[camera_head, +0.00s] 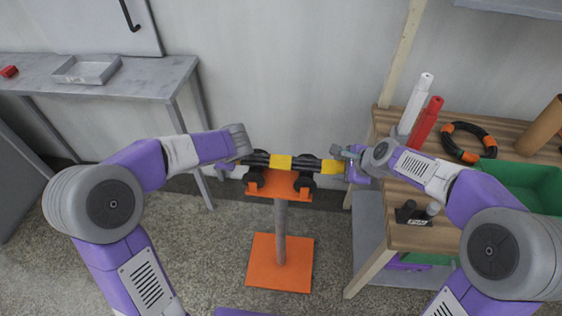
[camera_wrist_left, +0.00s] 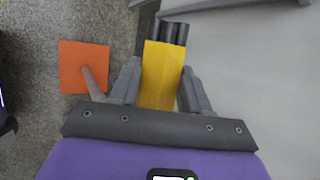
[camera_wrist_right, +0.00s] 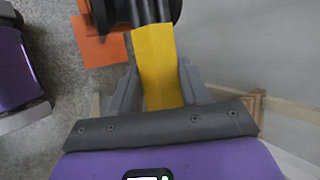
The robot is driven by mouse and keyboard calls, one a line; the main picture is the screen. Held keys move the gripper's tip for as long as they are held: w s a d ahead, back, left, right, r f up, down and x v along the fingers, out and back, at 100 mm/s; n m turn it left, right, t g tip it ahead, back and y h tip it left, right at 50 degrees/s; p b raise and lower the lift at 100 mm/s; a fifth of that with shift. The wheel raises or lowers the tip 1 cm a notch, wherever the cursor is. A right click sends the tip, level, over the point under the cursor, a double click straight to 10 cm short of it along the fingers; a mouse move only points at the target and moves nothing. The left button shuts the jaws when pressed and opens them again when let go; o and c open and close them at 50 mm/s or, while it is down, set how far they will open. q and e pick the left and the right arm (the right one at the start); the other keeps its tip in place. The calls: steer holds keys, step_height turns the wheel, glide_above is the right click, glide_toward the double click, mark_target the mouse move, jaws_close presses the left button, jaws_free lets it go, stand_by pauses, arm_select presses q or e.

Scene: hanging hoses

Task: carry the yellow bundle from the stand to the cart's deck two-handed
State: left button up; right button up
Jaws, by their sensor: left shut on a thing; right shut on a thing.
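The yellow bundle is a row of black hoses with yellow bands; its middle band (camera_head: 280,162) shows above the orange stand (camera_head: 279,262). The bundle lies level across the stand's two black cradles (camera_head: 304,182); I cannot tell if it still touches them. My left gripper (camera_head: 244,158) is shut on the bundle's left end, around a yellow band (camera_wrist_left: 161,75). My right gripper (camera_head: 345,163) is shut on its right end, around another yellow band (camera_wrist_right: 157,62). The fingers partly hide both ends. I cannot make out the cart's deck.
A wooden bench (camera_head: 411,238) stands close on the right, with white and red cylinders (camera_head: 425,122), a black-and-orange ring (camera_head: 467,142) and a green crate (camera_head: 530,178). A grey table (camera_head: 130,85) with a tray stands left. The wall is behind the stand; floor is open in front.

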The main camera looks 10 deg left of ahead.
arm_select(q)
jaws_close()
arm_select(e)
jaws_close()
steer(key=shift+r, duration=0.1)
